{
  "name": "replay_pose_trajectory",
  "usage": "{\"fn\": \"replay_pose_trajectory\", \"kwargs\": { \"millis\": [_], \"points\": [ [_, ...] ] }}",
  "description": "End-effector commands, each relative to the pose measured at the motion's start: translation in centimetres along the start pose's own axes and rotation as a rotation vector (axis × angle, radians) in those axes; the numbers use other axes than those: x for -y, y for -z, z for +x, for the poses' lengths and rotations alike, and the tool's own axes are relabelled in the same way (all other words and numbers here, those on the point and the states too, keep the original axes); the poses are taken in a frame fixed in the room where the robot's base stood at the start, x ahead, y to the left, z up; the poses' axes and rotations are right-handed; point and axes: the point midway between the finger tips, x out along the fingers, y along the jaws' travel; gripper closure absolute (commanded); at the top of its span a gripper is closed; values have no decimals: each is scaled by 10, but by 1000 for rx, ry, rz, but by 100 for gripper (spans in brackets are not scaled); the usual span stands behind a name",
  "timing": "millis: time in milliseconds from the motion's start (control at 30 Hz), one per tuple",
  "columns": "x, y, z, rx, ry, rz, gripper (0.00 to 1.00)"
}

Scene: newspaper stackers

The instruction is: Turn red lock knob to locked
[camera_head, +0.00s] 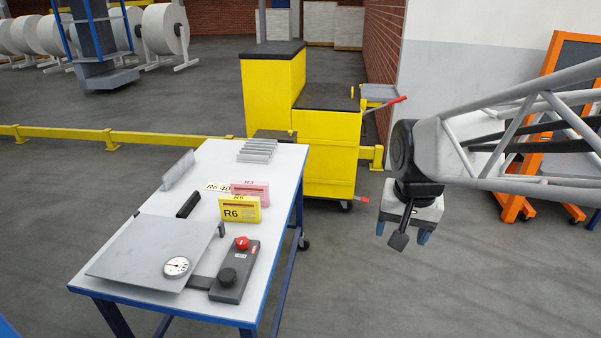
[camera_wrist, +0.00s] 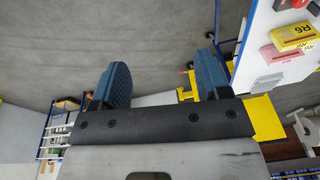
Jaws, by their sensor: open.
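The red knob (camera_head: 242,243) sits on the far end of a dark grey control box (camera_head: 233,272) at the front right of the white table. A black knob (camera_head: 228,277) is on the same box, nearer the front. Small labels beside the red knob are too small to read. My gripper (camera_head: 410,233) hangs in the air right of the table, well away from the box, with its blue fingers pointing down. In the wrist view my gripper (camera_wrist: 160,85) is open, with nothing between its blue fingers.
The white table (camera_head: 214,155) holds a grey plate with a dial (camera_head: 176,267), a yellow R6 card (camera_head: 240,209), a pink card (camera_head: 250,190) and grey strips (camera_head: 258,150). A yellow cabinet (camera_head: 330,150) stands behind. The floor between table and arm is clear.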

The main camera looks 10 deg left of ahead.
Motion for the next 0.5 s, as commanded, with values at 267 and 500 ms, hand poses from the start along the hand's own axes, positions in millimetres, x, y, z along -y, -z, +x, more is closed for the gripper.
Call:
{"fn": "replay_pose_trajectory", "kwargs": {
  "millis": [267,500],
  "points": [
    [51,43,20,29,1,44,30],
    [99,74,42,51,-1,85,30]
  ]
}}
